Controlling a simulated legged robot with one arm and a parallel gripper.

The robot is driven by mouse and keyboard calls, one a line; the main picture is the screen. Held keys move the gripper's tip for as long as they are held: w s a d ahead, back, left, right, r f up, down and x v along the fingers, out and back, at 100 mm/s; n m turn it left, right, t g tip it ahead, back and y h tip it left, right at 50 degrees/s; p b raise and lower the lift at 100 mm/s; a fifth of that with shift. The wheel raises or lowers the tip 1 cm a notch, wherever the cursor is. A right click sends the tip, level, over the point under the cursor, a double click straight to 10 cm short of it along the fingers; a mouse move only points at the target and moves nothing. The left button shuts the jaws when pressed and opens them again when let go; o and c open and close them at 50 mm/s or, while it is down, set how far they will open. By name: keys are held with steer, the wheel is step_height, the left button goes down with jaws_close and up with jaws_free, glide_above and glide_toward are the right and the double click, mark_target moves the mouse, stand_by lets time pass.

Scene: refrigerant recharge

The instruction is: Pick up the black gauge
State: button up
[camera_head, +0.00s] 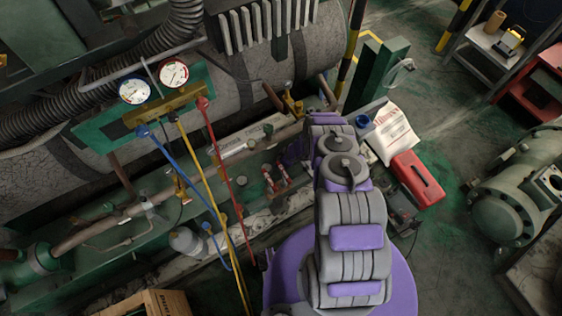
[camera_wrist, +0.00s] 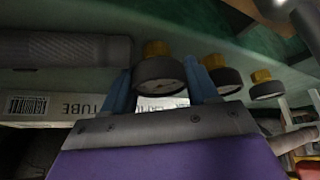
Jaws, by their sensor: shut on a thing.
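A black gauge (camera_wrist: 160,76) with a brass fitting on top sits between the two blue fingers of my gripper (camera_wrist: 160,88) in the wrist view. The fingers are shut on it, one on each side. Its dial is seen edge-on and cannot be read. Two similar dark gauges with brass fittings, one nearer (camera_wrist: 227,82) and one farther (camera_wrist: 267,89), stand to the right of it. In the head view my own arm hides the gripper and these gauges.
A labelled box (camera_wrist: 45,108) lies behind the gripper, with a dark ribbed cylinder (camera_wrist: 65,50) above it. In the head view, a manifold (camera_head: 165,105) with two white dials and coloured hoses is at left. A red case (camera_head: 416,178) and white bag (camera_head: 390,133) are right of my arm.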

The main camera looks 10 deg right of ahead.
steer(key=shift+c, duration=0.6)
steer(key=shift+a, duration=0.1)
